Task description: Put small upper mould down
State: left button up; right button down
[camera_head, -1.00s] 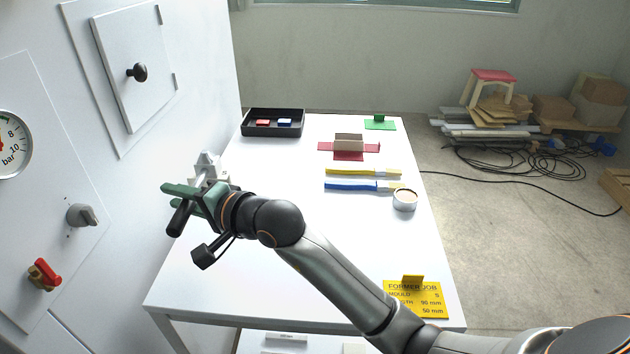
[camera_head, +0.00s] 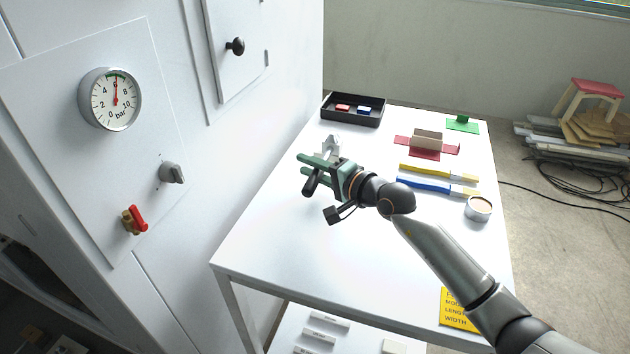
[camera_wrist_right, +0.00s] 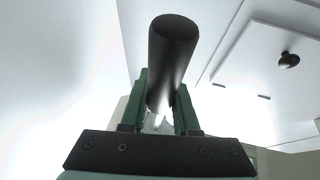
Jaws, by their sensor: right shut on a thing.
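My right gripper (camera_head: 302,164) has green fingers and is shut on the black handle (camera_head: 312,184) of the small upper mould, over the left part of the white table. A pale grey-white piece (camera_head: 331,146) shows just behind the fingers and seems to be the mould's body. Its lower part is hidden, so I cannot tell if it touches the table. In the right wrist view, the black handle (camera_wrist_right: 173,45) stands out between the green fingers (camera_wrist_right: 160,100). My left gripper is not in view.
The table (camera_head: 275,235) is clear at its front left. A black tray (camera_head: 352,121) with a red and a blue block stands at the back. A red box blank (camera_head: 425,153), yellow and blue brushes (camera_head: 425,184) and a tin (camera_head: 478,212) lie right. The machine panel (camera_head: 110,170) is left.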

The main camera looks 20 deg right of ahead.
jog(key=f, duration=0.1)
jog(key=d+f, duration=0.1)
jog(key=f, duration=0.1)
jog(key=shift+w+d+f, duration=0.15)
jog(key=shift+f, duration=0.5)
jog(key=c, duration=1.1)
grip_release()
jog(key=shift+f+b, duration=0.25)
jog(key=shift+b, duration=0.1)
jog(key=o, duration=0.4)
jog(key=shift+o, duration=0.2)
jog(key=shift+r, duration=0.1)
